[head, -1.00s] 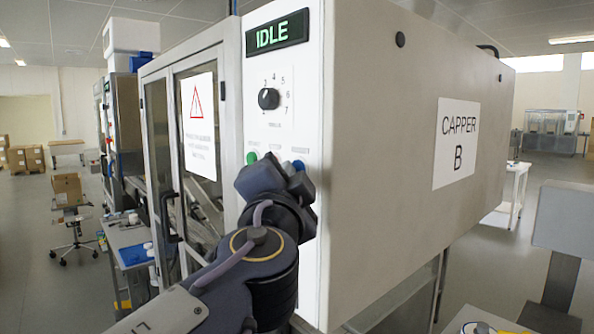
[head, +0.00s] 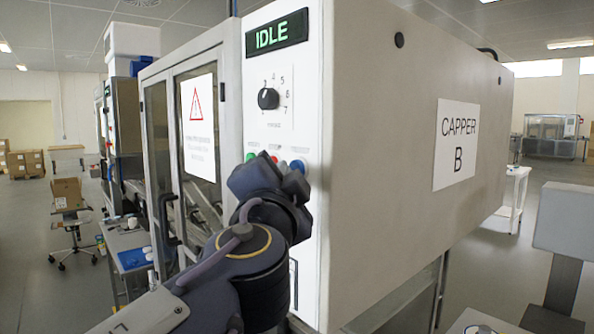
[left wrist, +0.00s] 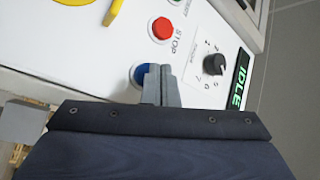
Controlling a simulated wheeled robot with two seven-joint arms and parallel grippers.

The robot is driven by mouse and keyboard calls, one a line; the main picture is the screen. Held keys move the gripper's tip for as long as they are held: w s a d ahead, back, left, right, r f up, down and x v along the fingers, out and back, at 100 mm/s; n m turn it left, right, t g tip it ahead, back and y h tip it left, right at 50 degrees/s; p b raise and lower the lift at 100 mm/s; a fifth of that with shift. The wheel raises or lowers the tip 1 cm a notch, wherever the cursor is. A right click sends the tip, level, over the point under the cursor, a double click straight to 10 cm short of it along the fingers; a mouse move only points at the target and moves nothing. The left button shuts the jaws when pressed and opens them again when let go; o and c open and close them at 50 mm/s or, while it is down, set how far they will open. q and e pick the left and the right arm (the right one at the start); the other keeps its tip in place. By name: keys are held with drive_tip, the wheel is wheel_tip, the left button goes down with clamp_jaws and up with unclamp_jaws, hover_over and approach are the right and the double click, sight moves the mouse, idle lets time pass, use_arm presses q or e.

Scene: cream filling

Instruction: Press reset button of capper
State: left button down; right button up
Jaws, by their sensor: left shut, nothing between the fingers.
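The capper's white control panel (head: 278,135) carries a green button (head: 251,156), a red button (head: 274,159) and a blue button (head: 298,165) in a row. In the left wrist view the red button (left wrist: 161,29) is labelled STOP; the blue button (left wrist: 139,73) is partly covered by my fingers, and its label is not readable. My left gripper (head: 268,178) is just in front of the panel below the buttons. In the left wrist view its fingers (left wrist: 158,72) are shut and empty, with tips beside the blue button; I cannot tell whether they touch it. My right gripper is not in view.
A green IDLE display (head: 277,34) and a dial (head: 268,98) are above the buttons. The CAPPER B housing (head: 410,120) extends to the right. Glass-paned doors (head: 195,150) stand to the left. Yellow parts (left wrist: 113,12) show at the wrist view's top.

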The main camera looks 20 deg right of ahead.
use_arm(q)
drive_tip(key=a, duration=0.1)
drive_tip(key=s+a+b, duration=0.1)
drive_tip(key=a, duration=0.1)
drive_tip(key=s+a+b, duration=0.1)
drive_tip(key=a, duration=0.1)
drive_tip(key=shift+a, duration=0.25)
drive_tip(key=shift+w, duration=0.1)
